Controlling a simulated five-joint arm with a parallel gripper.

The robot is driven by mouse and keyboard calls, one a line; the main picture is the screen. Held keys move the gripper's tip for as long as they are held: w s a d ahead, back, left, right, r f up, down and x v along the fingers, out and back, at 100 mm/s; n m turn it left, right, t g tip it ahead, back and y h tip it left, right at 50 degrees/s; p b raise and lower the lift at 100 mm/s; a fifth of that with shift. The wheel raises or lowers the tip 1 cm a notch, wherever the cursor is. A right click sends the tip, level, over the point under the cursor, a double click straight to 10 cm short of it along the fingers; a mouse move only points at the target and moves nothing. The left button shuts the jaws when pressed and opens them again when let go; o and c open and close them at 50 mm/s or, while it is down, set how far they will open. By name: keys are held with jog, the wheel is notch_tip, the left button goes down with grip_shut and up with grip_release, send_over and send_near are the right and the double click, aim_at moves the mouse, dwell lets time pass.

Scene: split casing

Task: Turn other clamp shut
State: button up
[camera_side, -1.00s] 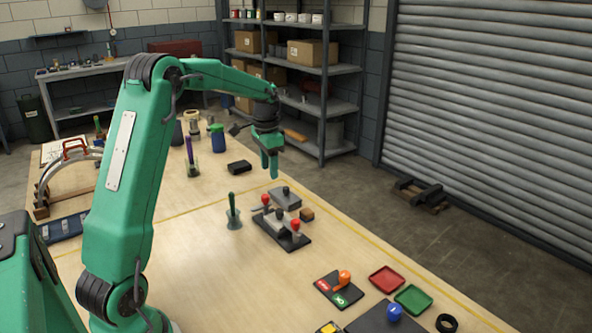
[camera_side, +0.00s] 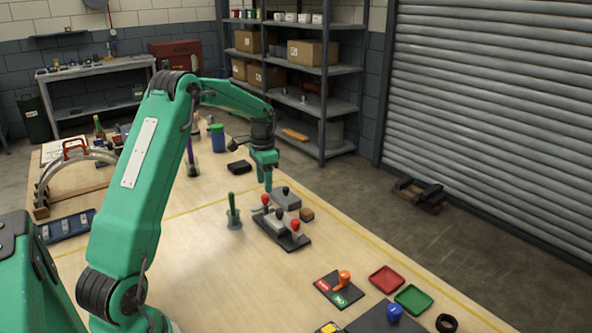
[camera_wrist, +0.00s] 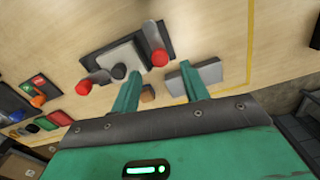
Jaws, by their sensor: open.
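A dark base plate (camera_side: 291,243) carries a grey casing (camera_wrist: 117,57) with a black knob (camera_wrist: 118,71). A clamp with a red knob stands at each end. The far clamp's knob (camera_side: 265,199) shows at the right in the wrist view (camera_wrist: 160,57), on a grey lever. The near clamp's knob (camera_side: 294,224) shows at the left in the wrist view (camera_wrist: 83,87). My gripper (camera_wrist: 160,72) is open and empty. Its fingertips appear on either side of the far knob in the wrist view, but higher, and touch nothing that I can see.
A grey block with a black knob (camera_side: 286,199) lies behind the fixture, partly behind one finger in the wrist view. A small brown block (camera_side: 307,214) is beside it. A green-handled tool (camera_side: 232,212) stands to the left.

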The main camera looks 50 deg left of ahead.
aim_at(265, 196)
jog(key=shift+f, duration=2.45)
grip_shut()
jog(key=c, duration=1)
grip_release()
